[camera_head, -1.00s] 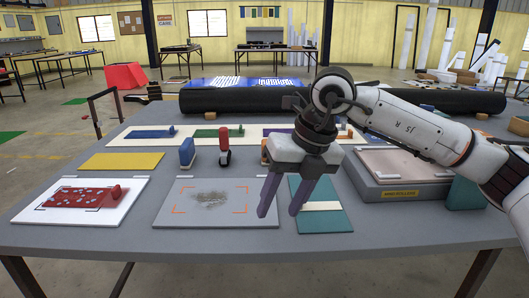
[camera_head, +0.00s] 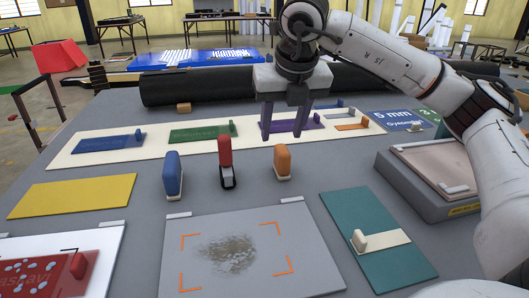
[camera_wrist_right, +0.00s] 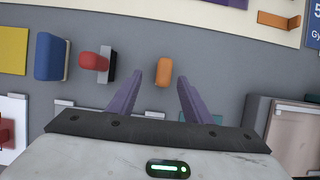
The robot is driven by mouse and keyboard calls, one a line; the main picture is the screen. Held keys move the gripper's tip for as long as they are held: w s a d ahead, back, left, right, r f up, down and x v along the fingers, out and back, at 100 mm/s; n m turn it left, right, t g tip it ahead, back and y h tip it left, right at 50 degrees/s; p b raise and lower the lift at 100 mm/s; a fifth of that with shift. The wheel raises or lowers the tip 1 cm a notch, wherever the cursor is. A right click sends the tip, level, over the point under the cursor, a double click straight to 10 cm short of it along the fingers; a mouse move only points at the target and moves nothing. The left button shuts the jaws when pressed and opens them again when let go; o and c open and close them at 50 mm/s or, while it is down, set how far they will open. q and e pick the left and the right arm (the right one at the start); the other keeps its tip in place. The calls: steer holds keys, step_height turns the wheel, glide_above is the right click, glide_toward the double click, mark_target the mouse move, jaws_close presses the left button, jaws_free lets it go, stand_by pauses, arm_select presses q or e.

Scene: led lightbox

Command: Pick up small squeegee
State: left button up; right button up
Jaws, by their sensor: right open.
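A small orange tool (camera_head: 283,160) with a pale bottom edge, apparently the small squeegee, stands upright on the grey table. It is right of a red-handled tool with a dark base (camera_head: 226,160) and a larger blue tool (camera_head: 173,175). My right gripper (camera_head: 282,137) points down, open and empty. In the head view its purple fingers appear just behind the orange tool. In the right wrist view the orange tool (camera_wrist_right: 164,72) shows between the fingertips (camera_wrist_right: 160,76), without visible contact. Their height above the table is unclear. My left gripper is not in view.
A grey plate with a dark smudge (camera_head: 296,222) lies in front, beside a teal mat (camera_head: 345,210). A raised grey unit (camera_head: 393,190) stands at right. A long white board (camera_head: 78,160) with coloured pieces and a black roll (camera_head: 190,86) lie behind.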

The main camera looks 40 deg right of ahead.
mark_target(283, 150)
steer(key=x, duration=0.3)
steer(key=shift+s+d+f, duration=0.1)
steer(key=shift+s+f, duration=0.15)
steer(key=shift+s, duration=0.1)
steer(key=x, duration=0.5)
steer(key=shift+d+f, duration=0.25)
steer(key=shift+f, duration=0.1)
jaws_close()
step_height(283, 150, up, 10)
steer(key=shift+r+p, duration=0.1)
steer(key=shift+p, duration=0.2)
